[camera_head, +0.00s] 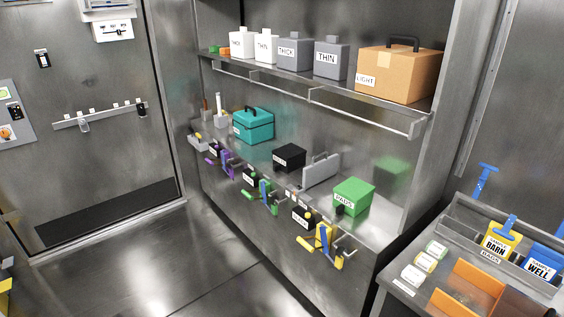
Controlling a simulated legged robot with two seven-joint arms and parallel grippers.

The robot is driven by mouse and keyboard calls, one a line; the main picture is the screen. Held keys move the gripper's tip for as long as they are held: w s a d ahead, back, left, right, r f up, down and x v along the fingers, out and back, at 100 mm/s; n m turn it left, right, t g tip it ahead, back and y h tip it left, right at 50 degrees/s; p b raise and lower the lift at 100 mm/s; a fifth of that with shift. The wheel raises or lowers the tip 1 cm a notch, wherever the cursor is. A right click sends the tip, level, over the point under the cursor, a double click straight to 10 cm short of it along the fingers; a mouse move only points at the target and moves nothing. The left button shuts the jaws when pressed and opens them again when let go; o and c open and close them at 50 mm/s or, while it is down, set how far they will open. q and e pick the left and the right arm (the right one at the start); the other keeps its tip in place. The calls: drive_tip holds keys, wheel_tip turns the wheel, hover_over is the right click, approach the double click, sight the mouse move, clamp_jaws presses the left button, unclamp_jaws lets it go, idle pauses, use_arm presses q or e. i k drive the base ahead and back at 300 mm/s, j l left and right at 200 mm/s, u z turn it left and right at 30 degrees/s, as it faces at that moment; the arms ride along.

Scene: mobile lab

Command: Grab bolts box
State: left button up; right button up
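No box label clearly reads "bolts" here. A bright green box (354,196) stands on the right part of the lower steel shelf; its white front label is too small to read surely. A black box (289,156) with a small white label stands left of it on the same shelf. A teal case (254,126) with a dark handle stands further left. Neither of my grippers is in view.
The upper shelf (330,82) holds grey and white containers and a cardboard box (398,72). Coloured valves and handles (324,245) stick out below the lower shelf. The right bench has an orange tray (468,290) and tagged holders (499,240). Open floor (180,265) lies left.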

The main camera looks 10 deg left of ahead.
sight(288, 157)
drive_tip(key=i+j+z, duration=0.15)
drive_tip(key=i+j, duration=0.2)
drive_tip(key=i+j+z, duration=0.15)
drive_tip(key=i+j, duration=0.3)
drive_tip(key=i+j+z, duration=0.1)
drive_tip(key=i+j, duration=0.35)
drive_tip(key=i+j+z, duration=0.15)
drive_tip(key=i+j, duration=0.3)
drive_tip(key=i+j+z, duration=0.15)
drive_tip(key=i+j, duration=0.2)
drive_tip(key=j, duration=0.25)
drive_tip(key=i+j+z, duration=0.15)
drive_tip(key=i+j, duration=0.2)
drive_tip(key=j, duration=0.2)
drive_tip(key=i+j+z, duration=0.15)
drive_tip(key=i+j, duration=0.15)
drive_tip(key=j, duration=0.35)
drive_tip(key=i+j+z, duration=0.1)
drive_tip(key=i+j, duration=0.15)
drive_tip(key=j, duration=0.4)
